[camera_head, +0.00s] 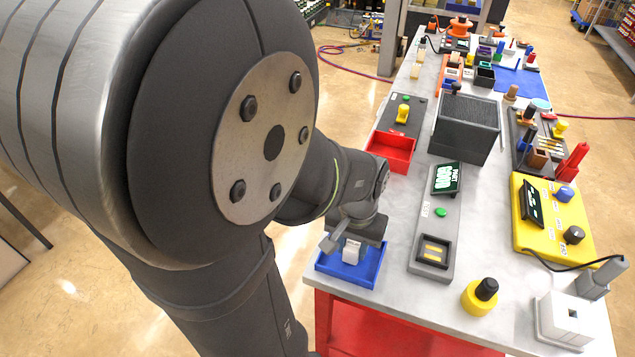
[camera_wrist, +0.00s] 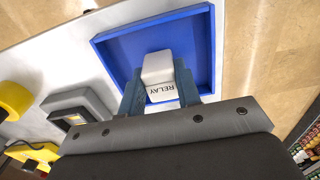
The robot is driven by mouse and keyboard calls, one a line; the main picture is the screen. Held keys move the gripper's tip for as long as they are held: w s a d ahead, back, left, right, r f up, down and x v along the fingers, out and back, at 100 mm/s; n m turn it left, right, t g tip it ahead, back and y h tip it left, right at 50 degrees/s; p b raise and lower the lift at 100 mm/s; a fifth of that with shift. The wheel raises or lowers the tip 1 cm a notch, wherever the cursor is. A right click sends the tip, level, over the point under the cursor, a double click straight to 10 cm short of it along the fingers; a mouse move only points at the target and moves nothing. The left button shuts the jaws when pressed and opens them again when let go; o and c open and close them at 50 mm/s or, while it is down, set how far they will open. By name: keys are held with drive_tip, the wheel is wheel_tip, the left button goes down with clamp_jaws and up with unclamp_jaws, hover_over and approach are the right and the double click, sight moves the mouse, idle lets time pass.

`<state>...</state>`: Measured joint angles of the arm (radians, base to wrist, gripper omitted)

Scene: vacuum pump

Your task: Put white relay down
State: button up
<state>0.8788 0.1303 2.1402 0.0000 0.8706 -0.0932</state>
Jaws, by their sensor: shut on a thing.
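The white relay (camera_wrist: 158,70), marked RELAY, is held between the two fingers of my gripper (camera_wrist: 158,90). In the wrist view it appears over the blue tray (camera_wrist: 108,45). In the head view my gripper (camera_head: 350,240) is above or inside the blue tray (camera_head: 372,275) at the front left corner of the table, with the white relay (camera_head: 352,252) below it. I cannot tell whether the relay touches the tray floor. No other object shows in the tray.
A grey tester with a display (camera_head: 440,215) stands just right of the blue tray. A red tray (camera_head: 392,152) and a black box (camera_head: 466,128) are farther back. A yellow panel (camera_head: 550,225), a yellow knob piece (camera_head: 480,296) and a white device (camera_head: 562,318) are at the right.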

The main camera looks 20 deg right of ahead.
sight(353, 246)
drive_tip(key=shift+f, duration=0.15)
drive_tip(key=o, duration=1.1)
drive_tip(key=shift+c, duration=0.2)
wheel_tip(353, 246, up, 12)
drive_tip(key=shift+r, duration=0.2)
drive_tip(key=shift+f, duration=0.1)
